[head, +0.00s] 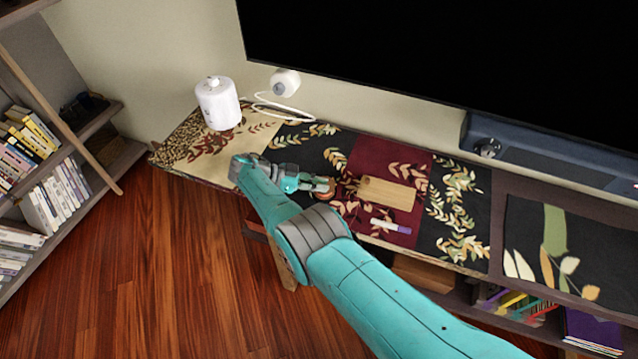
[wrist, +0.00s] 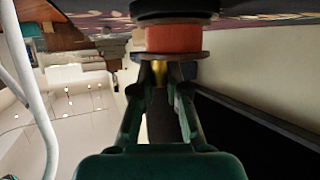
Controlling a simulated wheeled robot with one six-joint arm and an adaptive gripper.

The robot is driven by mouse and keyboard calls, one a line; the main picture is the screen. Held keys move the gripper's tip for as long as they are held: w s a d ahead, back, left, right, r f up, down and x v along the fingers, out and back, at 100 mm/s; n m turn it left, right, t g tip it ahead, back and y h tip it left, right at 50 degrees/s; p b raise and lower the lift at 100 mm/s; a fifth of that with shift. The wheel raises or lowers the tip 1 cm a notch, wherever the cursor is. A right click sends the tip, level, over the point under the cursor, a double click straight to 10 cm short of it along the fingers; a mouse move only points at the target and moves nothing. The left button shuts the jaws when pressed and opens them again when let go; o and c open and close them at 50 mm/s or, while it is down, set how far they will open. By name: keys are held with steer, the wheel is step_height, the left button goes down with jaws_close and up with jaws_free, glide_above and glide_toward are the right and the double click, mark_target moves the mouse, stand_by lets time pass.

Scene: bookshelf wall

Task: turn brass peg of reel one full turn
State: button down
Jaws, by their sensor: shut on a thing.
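The reel (wrist: 172,38) shows in the wrist view at the top centre, an orange-red drum between dark round flanges. Its brass peg (wrist: 160,72) points toward my wrist from the near flange. My gripper (wrist: 160,80) is shut on the brass peg, with one finger on each side of it. In the head view my gripper (head: 314,184) reaches in low over the patterned runner. There the reel is mostly hidden by the gripper and the peg cannot be made out.
A wooden board (head: 388,193) and a purple-capped marker (head: 390,226) lie right of my gripper on the patterned runner (head: 440,235). A white canister (head: 218,103) stands back left. A large black screen (head: 450,60) hangs behind. Bookshelves (head: 60,190) stand at left; the floor is clear.

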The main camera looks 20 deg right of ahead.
steer(key=shift+r, duration=0.1)
steer(key=c, duration=1.2)
jaws_free()
steer(key=shift+o, duration=0.2)
steer(key=shift+w+f+n+t, duration=0.15)
steer(key=shift+f+n+t, duration=0.05)
steer(key=shift+n+t, duration=0.25)
steer(key=shift+s+d+r+n+t, duration=0.1)
steer(key=shift+s+n+t, duration=0.15)
steer(key=shift+n+t, duration=0.5)
